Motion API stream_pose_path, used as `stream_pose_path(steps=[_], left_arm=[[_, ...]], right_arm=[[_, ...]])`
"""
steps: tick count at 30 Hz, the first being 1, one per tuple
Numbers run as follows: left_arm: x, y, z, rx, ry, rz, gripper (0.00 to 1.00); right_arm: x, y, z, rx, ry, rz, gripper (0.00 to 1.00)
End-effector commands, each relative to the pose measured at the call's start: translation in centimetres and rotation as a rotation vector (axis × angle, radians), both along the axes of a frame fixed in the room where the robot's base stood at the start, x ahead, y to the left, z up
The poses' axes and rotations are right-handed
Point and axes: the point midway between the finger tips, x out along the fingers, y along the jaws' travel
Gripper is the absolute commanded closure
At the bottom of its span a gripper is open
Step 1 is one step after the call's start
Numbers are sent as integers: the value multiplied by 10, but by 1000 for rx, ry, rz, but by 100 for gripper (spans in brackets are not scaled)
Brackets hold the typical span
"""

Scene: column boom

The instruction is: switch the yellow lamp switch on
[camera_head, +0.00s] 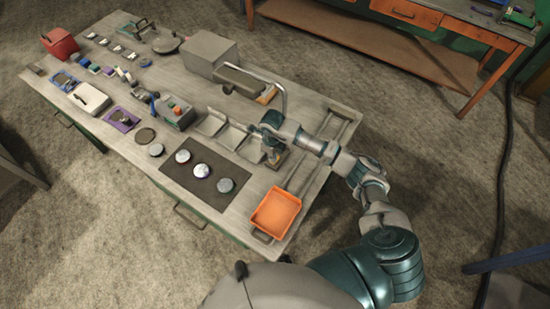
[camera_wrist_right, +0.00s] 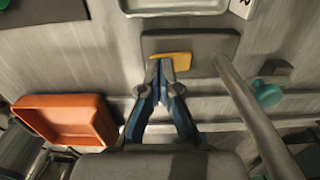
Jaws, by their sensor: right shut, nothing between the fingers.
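The yellow switch (camera_wrist_right: 172,61) shows in the right wrist view as a flat yellow piece on a dark grey block (camera_wrist_right: 205,45). My right gripper (camera_wrist_right: 158,64) has its fingers together with nothing between them, and its tips overlap the near edge of the yellow piece. I cannot tell whether they touch it. In the head view my right gripper (camera_head: 274,158) is low over the right part of the table and hides most of what lies under it. Whether the switch is on or off cannot be told. My left gripper is not in view.
An orange tray (camera_head: 276,212) stands at the table's near right corner. A dark mat (camera_head: 181,180) with round discs lies left of my gripper. A bent metal pipe (camera_head: 284,100) rises behind it. Grey trays (camera_head: 210,124) and several small items crowd the table (camera_head: 322,112).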

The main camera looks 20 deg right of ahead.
Motion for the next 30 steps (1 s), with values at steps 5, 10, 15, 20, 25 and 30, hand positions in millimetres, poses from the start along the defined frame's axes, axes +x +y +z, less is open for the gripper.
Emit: stream_pose_path(steps=[5, 10, 15, 20, 25, 30], left_arm=[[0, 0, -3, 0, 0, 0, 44], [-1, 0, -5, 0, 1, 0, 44], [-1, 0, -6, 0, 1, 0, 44], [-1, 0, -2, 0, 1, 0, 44], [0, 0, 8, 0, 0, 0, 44], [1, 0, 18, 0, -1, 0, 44]], right_arm=[[0, 0, -3, 0, 0, 0, 100], [0, 0, -6, 0, 0, 0, 100], [0, 0, -8, 0, 0, 0, 100], [0, 0, -2, -1, -1, 0, 100], [1, 0, 13, -1, -2, 0, 100], [0, 0, 28, -1, -1, 0, 100]])
